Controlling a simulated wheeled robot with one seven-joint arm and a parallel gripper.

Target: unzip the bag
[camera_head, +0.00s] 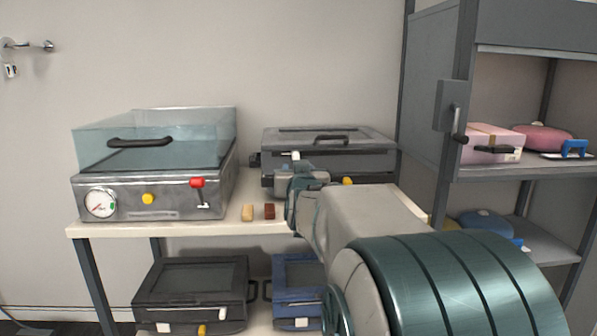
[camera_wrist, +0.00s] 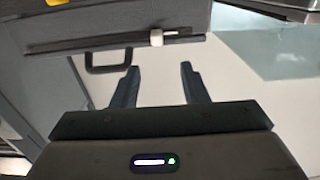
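A grey case-like bag (camera_head: 358,158) with a black handle stands on the table at the back, partly behind my arm. A white tab (camera_head: 296,155) shows on its left front. In the wrist view the bag's dark edge (camera_wrist: 75,45) runs across the top, with the white tab (camera_wrist: 157,38) on it and the handle loop (camera_wrist: 107,69) to the left. My gripper (camera_wrist: 160,69) is open, with nothing between its fingers. The tab appears beyond the fingertips, apart from them. In the head view my arm hides much of the bag's front and the fingers.
A clear-lidded machine (camera_head: 140,195) with a gauge stands left on the table (camera_head: 120,228). A tan block (camera_head: 248,212) and a red-brown block (camera_head: 269,211) lie between. A dark case (camera_head: 190,283) and a blue case (camera_head: 290,265) are below. A grey shelf rack (camera_head: 427,90) stands right.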

